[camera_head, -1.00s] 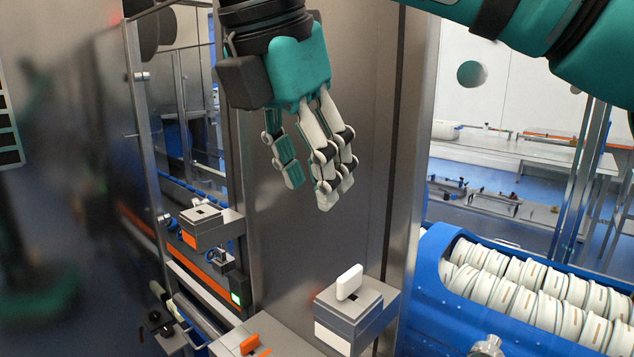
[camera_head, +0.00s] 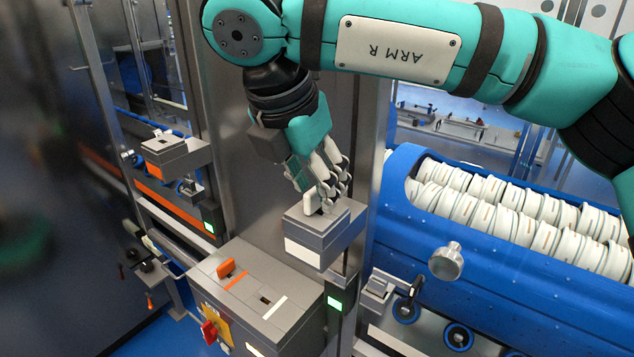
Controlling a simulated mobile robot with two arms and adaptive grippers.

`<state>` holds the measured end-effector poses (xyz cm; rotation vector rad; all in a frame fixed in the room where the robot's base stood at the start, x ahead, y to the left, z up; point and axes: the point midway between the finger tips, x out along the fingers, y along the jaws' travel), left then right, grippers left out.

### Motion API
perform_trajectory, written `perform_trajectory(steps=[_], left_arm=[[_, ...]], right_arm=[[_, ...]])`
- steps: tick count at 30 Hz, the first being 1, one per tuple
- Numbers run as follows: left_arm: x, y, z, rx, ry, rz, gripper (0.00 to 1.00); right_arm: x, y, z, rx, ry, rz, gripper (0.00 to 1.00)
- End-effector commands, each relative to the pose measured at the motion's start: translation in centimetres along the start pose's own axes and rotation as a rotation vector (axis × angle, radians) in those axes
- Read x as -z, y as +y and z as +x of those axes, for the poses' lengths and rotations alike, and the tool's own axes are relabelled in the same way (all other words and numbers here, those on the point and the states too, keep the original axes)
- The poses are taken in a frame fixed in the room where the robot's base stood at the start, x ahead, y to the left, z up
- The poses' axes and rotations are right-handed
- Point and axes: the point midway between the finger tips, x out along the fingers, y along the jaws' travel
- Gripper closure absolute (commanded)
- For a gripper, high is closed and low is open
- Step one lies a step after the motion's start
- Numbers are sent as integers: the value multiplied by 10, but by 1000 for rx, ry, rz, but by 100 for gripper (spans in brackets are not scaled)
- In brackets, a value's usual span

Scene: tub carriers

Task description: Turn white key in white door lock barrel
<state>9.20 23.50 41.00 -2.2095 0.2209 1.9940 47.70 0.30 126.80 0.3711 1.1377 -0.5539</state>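The white key (camera_head: 309,201) stands upright in the top of the grey lock box (camera_head: 332,238) with a white label on its front, fixed by the steel post. My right gripper (camera_head: 315,198) reaches down over this box, with its fingertips at the key's height. One teal-backed finger is to the left of the key and the paler fingers are to its right. The fingers look apart, and I see no clear grip on the key. The fingers partly hide the key and the lock barrel under it. My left gripper is not in view.
A grey box with an orange key (camera_head: 226,268) and a red knob (camera_head: 209,332) stands below left. Another lock box with an orange label (camera_head: 172,150) is at left. A blue tub (camera_head: 400,213) of white discs is at right, with a metal knob (camera_head: 446,262).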

Motion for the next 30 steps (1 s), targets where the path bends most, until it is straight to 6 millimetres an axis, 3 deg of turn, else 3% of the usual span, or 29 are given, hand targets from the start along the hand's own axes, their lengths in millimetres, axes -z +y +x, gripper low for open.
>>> perform_trajectory(steps=[6, 14, 23, 30], left_arm=[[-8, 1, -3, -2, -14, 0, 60], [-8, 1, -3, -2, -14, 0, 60], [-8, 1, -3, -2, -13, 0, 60], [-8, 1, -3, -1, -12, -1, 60]], right_arm=[[0, 0, 14, 0, 0, -1, 62], [0, 0, 15, -1, 0, -1, 62], [0, 0, 15, 0, 0, -1, 99], [0, 0, 15, 0, 0, 0, 100]])
